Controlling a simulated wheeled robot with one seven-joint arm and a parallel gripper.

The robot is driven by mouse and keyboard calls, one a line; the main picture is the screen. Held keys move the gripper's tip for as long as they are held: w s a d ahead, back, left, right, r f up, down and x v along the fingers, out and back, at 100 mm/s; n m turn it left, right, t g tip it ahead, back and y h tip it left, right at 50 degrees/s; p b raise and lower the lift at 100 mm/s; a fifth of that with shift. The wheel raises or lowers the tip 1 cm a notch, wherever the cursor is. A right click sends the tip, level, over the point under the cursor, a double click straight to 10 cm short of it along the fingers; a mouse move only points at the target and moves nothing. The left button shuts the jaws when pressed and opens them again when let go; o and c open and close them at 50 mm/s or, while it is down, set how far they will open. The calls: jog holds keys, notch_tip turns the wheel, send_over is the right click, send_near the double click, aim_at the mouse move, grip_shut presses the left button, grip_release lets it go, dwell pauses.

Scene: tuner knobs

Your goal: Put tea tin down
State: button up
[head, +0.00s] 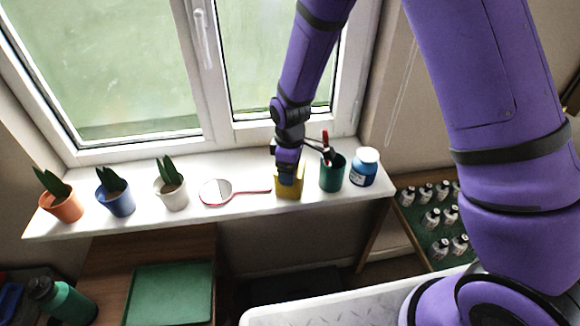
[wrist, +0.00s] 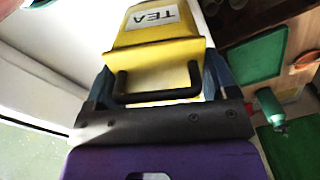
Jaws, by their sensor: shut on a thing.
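The yellow tea tin (head: 289,189) is at the front part of the white window sill, between a red hand mirror and a green cup. In the wrist view the tin (wrist: 158,40) shows its white TEA label and yellow top. My gripper (head: 288,168) comes down on the tin from above and is shut on it; in the wrist view its fingers (wrist: 160,82) lie on either side of the tin. The tin looks upright. I cannot tell whether its base touches the sill or hangs just above it.
The sill (head: 235,215) also holds the mirror (head: 216,192), the green cup (head: 331,174) with tools, a blue jar (head: 364,167) and three potted plants (head: 116,200) at left. Gaps beside the tin are narrow. A green tray (head: 172,292) lies below.

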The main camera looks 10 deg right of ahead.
jog(key=shift+f, duration=0.1)
jog(key=o, duration=1.3)
jog(key=shift+c, duration=0.2)
jog(key=s+d+r+m+t, duration=0.1)
jog(key=d+r+m, duration=0.15)
jog(key=r, duration=0.85)
jog(key=s+d+r+m, duration=0.1)
jog(key=s+d+r, duration=0.15)
jog(key=r, duration=0.75)
jog(key=s+d+r+m+t, duration=0.2)
jog(key=s+d+r+m, duration=0.3)
jog(key=s, duration=0.5)
jog(key=s+d+r+m+t, duration=0.2)
jog(key=s+d+r+m, duration=0.3)
jog(key=s+d+r, duration=0.4)
jog(key=shift+s+d+r, duration=0.25)
jog(key=shift+s+d, duration=0.55)
jog(key=shift+s, duration=0.35)
